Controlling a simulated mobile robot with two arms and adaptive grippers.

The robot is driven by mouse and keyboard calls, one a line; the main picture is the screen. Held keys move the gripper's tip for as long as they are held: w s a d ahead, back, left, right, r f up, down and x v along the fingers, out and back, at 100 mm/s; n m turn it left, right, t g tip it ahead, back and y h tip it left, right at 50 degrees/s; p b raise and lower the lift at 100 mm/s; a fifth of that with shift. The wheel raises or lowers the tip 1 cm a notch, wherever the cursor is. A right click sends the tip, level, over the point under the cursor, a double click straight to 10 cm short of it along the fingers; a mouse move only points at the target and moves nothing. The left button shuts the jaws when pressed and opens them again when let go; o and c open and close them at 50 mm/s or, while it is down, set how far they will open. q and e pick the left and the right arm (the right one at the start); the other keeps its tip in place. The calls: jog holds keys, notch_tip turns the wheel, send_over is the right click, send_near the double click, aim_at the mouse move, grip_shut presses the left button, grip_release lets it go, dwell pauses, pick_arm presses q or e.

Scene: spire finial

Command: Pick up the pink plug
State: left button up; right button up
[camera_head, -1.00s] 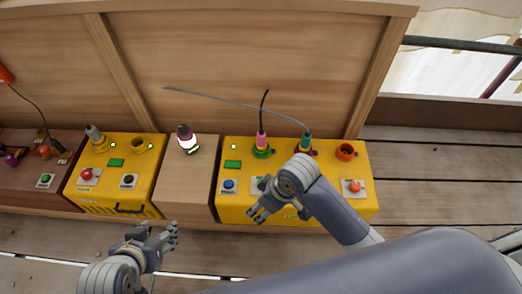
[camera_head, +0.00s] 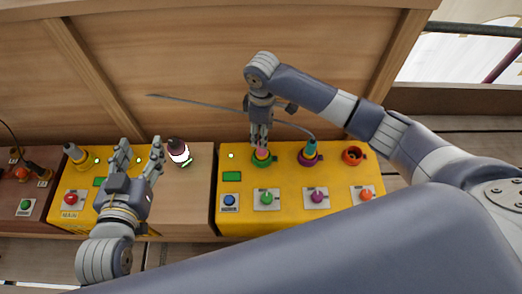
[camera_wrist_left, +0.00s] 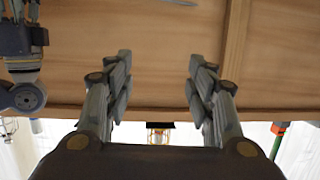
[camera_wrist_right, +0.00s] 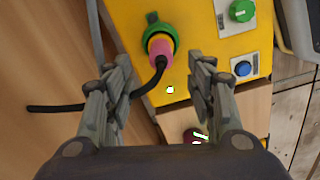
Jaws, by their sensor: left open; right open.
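The pink plug (camera_wrist_right: 160,48) sits in the green socket (camera_wrist_right: 152,32) on the yellow box, with its black cable (camera_wrist_right: 150,84) curving away. My left gripper (camera_head: 139,155) is open and empty above the left yellow box. The left wrist view shows its two fingers spread before the wooden wall.
A teal plug (camera_head: 309,149) with a grey cable stands in the purple socket right of the pink plug. An orange socket (camera_head: 353,157) is empty. Buttons line the yellow box (camera_head: 228,216). A dark bottle-like item (camera_head: 177,147) stands on the wooden block. The wooden wall rises close behind.

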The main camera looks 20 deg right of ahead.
aim_at(262, 151)
notch_tip(262, 151, down, 3)
jog(key=shift+f+b, duration=0.15)
jog(key=shift+b, duration=0.35)
jog(key=shift+f, duration=0.3)
notch_tip(262, 151, down, 2)
jog(key=shift+f+b, duration=0.1)
jog(key=shift+b, duration=0.75)
notch_tip(262, 151, down, 2)
jog(key=shift+s+f+b, duration=0.1)
jog(key=shift+f+b, duration=0.15)
jog(key=shift+b, duration=0.4)
pick_arm(q)
jog(key=s+r+t+h, duration=0.1)
jog(key=r+t+h, duration=0.1)
jog(key=r+t, duration=0.3)
jog(key=s+d+r+t+h, duration=0.1)
jog(key=r+t, duration=0.5)
jog(key=r, duration=0.7)
jog(key=shift+s+d+r+h, duration=0.3)
jog(key=shift+s+h, duration=0.1)
jog(key=shift+s, duration=0.4)
pick_arm(e)
grip_shut()
